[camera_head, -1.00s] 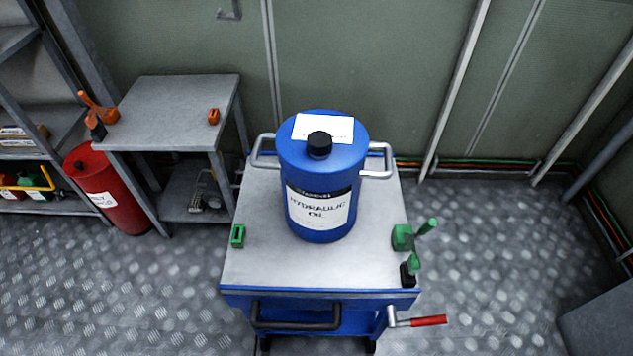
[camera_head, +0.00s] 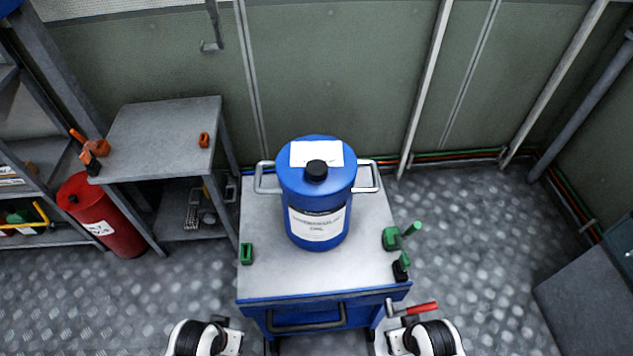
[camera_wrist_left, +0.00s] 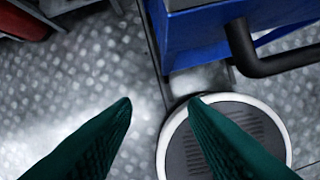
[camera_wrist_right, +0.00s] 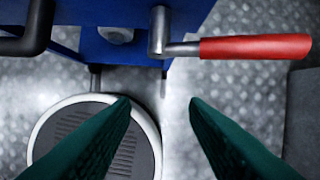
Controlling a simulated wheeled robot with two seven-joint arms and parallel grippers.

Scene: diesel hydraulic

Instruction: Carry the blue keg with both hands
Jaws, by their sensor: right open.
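The blue keg (camera_head: 316,214) stands upright on the grey top of a blue cart (camera_head: 270,275). It has a black cap, white labels, and a metal handle on its left (camera_head: 263,180) and on its right (camera_head: 371,178). In the head view my two arms show only at the bottom edge, in front of the cart. In the left wrist view my left gripper (camera_wrist_left: 160,103) is open and empty over the floor and a round base. In the right wrist view my right gripper (camera_wrist_right: 160,102) is open and empty, below the cart's red-handled crank. Both grippers are apart from the keg.
Green tool parts (camera_head: 392,238) sit at the cart top's right edge, and a green block (camera_head: 246,254) at its left. A black push bar and a red crank handle (camera_head: 418,308) project from the cart's front. A grey table (camera_head: 165,130) and red drum (camera_head: 100,215) stand left.

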